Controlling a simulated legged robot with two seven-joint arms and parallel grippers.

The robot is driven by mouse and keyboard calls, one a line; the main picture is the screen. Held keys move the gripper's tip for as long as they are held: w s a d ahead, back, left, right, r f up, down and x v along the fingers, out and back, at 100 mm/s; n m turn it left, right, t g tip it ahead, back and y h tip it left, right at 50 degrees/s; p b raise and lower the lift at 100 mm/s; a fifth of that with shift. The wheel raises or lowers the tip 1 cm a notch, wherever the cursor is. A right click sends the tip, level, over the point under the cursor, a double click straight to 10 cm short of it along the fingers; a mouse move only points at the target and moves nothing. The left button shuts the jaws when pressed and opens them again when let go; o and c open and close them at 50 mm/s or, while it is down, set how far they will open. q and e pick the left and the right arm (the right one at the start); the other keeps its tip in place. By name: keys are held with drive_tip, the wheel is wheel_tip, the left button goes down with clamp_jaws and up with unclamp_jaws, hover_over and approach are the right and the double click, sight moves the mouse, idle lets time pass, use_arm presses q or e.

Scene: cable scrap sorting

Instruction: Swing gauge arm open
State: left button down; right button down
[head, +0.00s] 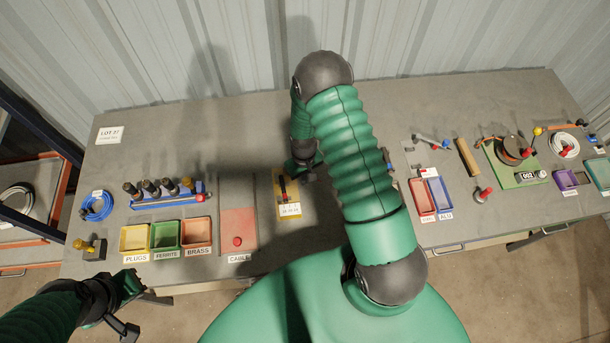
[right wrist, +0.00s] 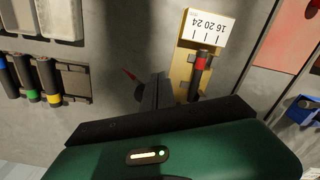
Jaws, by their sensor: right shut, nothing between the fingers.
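The gauge is a yellow plate (head: 278,184) with a white scale label (head: 290,210) on the table, left of my right forearm. In the right wrist view the plate (right wrist: 181,70) carries a label (right wrist: 207,28) marked 16 20 24. The gauge arm (right wrist: 201,72), black with a red band, lies along the plate, pointing at the label. My right gripper (right wrist: 156,92) is shut and empty, beside the plate and left of the gauge arm in that view; it also shows in the head view (head: 303,170). My left gripper (head: 138,306) is low at the left; its jaw state is unclear.
Left of the gauge are a red CABLE panel (head: 238,222), PLUGS, FERRITE and BRASS bins (head: 166,250) and a blue tool rack (head: 165,203). Red and blue bins (head: 440,209) lie right of my forearm.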

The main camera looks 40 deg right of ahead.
wheel_tip(320, 180, up, 6)
drive_tip(key=p, duration=0.4)
drive_tip(key=shift+f, duration=0.1)
